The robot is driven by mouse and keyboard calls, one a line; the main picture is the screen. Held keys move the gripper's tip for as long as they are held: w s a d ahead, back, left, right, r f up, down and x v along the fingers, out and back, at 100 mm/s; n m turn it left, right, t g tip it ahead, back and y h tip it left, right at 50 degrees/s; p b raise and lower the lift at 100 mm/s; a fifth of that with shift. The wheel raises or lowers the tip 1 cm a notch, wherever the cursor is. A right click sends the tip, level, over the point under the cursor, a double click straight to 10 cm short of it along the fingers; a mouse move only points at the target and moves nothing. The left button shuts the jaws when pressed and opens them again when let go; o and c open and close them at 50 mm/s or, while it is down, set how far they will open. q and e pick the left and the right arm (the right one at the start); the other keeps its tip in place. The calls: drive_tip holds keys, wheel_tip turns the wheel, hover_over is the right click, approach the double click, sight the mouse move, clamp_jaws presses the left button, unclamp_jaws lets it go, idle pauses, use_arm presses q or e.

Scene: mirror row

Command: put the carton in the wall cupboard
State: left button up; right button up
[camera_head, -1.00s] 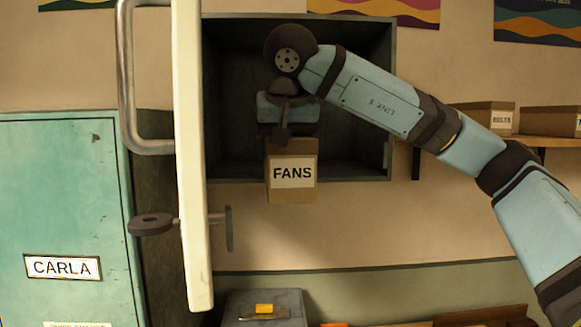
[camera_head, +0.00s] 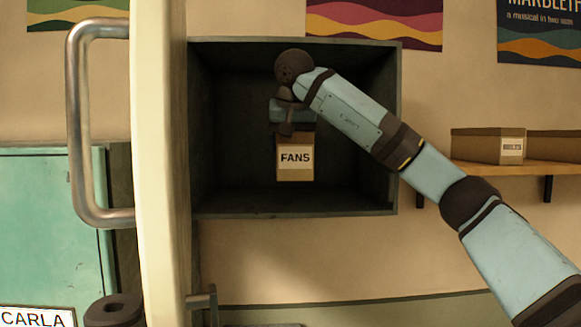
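The brown carton (camera_head: 295,172) with a white FANS label is inside the outline of the open wall cupboard (camera_head: 350,203), near the middle and a little above its floor in the picture. My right gripper (camera_head: 290,131) comes from the right and is shut on the carton's top. The fingers partly overlap the carton's upper edge. Whether the carton touches the cupboard floor I cannot tell. The cupboard's cream door (camera_head: 162,180) stands open at the left, seen nearly edge-on, with a large metal handle (camera_head: 84,130).
The open door and its handle block the left side. A shelf (camera_head: 520,170) with a BELTS box (camera_head: 490,146) is on the wall at the right. A teal locker (camera_head: 50,230) labelled CARLA stands at the lower left. The cupboard interior beside the carton looks empty.

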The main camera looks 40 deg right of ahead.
drive_tip(key=shift+w+d+r+p, duration=0.25)
drive_tip(key=shift+w+d, duration=0.15)
drive_tip(key=shift+w, duration=0.2)
drive_tip(key=shift+w+d+r+p, duration=0.1)
drive_tip(key=shift+w+d+p, duration=0.1)
drive_tip(key=shift+w+d, duration=0.3)
drive_tip(key=f, duration=0.3)
drive_tip(key=shift+w+d, duration=0.1)
drive_tip(key=shift+w, duration=0.3)
drive_tip(key=shift+f+p, duration=0.35)
drive_tip(key=shift+f, duration=0.2)
wheel_tip(320, 180, down, 2)
drive_tip(key=shift+s+f+p, duration=0.1)
drive_tip(key=shift+f+p, duration=0.05)
drive_tip(key=shift+p, duration=0.2)
drive_tip(key=shift+f+p, duration=0.25)
drive_tip(key=shift+p, duration=0.15)
drive_tip(key=shift+w+f, duration=0.2)
drive_tip(key=shift+f, duration=0.05)
drive_tip(key=shift+d, duration=0.1)
use_arm(q)
wheel_tip(320, 180, up, 2)
drive_tip(key=shift+a+r+n, duration=0.1)
drive_tip(key=shift+a+n, duration=0.05)
drive_tip(key=shift+n, duration=0.15)
use_arm(e)
drive_tip(key=shift+f, duration=0.1)
